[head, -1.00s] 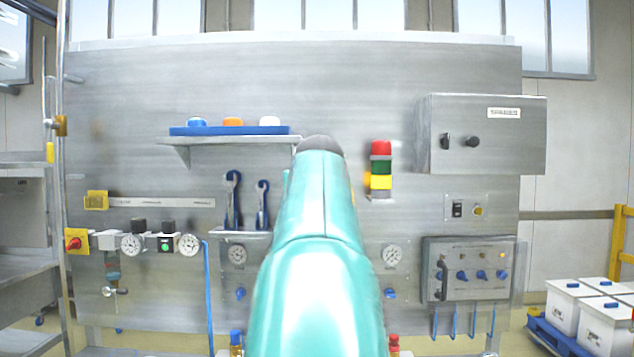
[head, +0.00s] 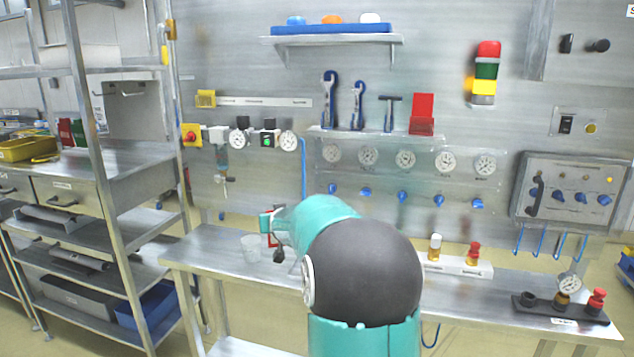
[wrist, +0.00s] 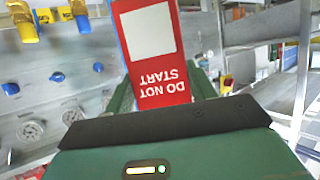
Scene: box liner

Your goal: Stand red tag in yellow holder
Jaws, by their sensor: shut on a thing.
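The red tag (wrist: 190,48), with a white panel and the words "DO NOT START", is between the green fingers of my gripper (wrist: 162,88) in the wrist view. My gripper is shut on it. In the head view my gripper (head: 270,228) is above the left part of the metal bench, with only a little red of the tag showing beside my arm. A small yellow holder-like block (head: 206,98) is on the wall panel, up and left of my gripper. I cannot tell for sure that it is the yellow holder.
A clear cup (head: 251,247) stands on the bench (head: 205,252) close to my gripper. Metal shelving (head: 120,165) with a yellow bin (head: 28,149) stands at left. A red stand (head: 423,113) and tools are on a panel ledge. Gauges and knobs cover the panel.

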